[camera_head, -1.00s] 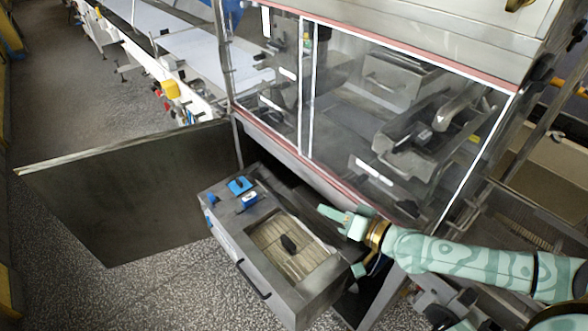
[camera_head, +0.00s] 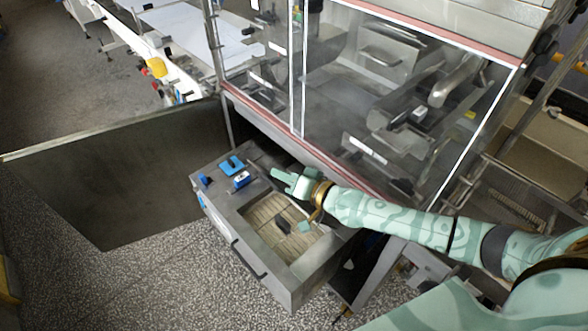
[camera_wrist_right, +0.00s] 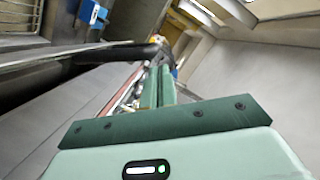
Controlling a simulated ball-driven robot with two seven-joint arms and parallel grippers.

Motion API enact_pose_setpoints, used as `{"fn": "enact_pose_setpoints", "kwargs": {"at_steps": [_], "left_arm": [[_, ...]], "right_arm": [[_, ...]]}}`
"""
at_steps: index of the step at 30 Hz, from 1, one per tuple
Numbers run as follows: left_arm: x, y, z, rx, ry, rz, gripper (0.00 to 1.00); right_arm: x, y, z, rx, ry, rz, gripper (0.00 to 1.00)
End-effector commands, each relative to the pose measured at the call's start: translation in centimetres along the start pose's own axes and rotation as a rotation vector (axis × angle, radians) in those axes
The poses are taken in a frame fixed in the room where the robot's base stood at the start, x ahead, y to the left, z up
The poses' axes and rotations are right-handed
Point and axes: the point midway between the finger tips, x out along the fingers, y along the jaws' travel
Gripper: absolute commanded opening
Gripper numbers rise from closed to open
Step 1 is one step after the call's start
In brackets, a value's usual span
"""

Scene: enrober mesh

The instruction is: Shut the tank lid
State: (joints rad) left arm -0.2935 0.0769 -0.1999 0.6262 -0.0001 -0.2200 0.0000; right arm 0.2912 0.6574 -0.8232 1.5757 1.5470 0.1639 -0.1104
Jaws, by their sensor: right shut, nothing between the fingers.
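The tank (camera_head: 290,285) is a grey metal box standing out from under the machine, in the middle of the head view. Its top has a rectangular opening (camera_head: 262,215) with a tan ribbed inside and a dark knob-like piece (camera_head: 283,224). I cannot tell which part is the lid. My right gripper (camera_head: 280,176) is over the tank's back edge, pointing left, close to the blue fittings. It is shut and empty; whether it touches the tank is unclear. Its closed fingers (camera_wrist_right: 155,85) point away in the right wrist view, beside a dark bar (camera_wrist_right: 75,75). My left gripper is not in view.
A large dark panel (camera_head: 120,175) stands open left of the tank. Blue fittings (camera_head: 232,165) sit on the tank's back left corner, and a dark handle (camera_head: 248,262) is on its front. The glazed machine housing (camera_head: 400,100) rises behind. Speckled floor (camera_head: 170,290) lies clear in front.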

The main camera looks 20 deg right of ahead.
Motion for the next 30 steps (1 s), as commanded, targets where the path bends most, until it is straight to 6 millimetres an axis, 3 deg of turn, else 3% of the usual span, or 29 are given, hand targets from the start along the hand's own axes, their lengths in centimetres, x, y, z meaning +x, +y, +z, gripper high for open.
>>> {"fn": "enact_pose_setpoints", "kwargs": {"at_steps": [20,26,30], "left_arm": [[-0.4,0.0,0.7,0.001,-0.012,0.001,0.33],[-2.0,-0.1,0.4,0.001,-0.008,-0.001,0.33],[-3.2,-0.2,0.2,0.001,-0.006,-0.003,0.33]], "right_arm": [[0.3,-0.3,1.4,-0.021,-0.001,0.006,0.0],[0.8,-1.1,3.7,-0.102,-0.002,0.028,0.0],[1.5,-1.5,6.5,-0.204,-0.002,0.054,0.0]]}}
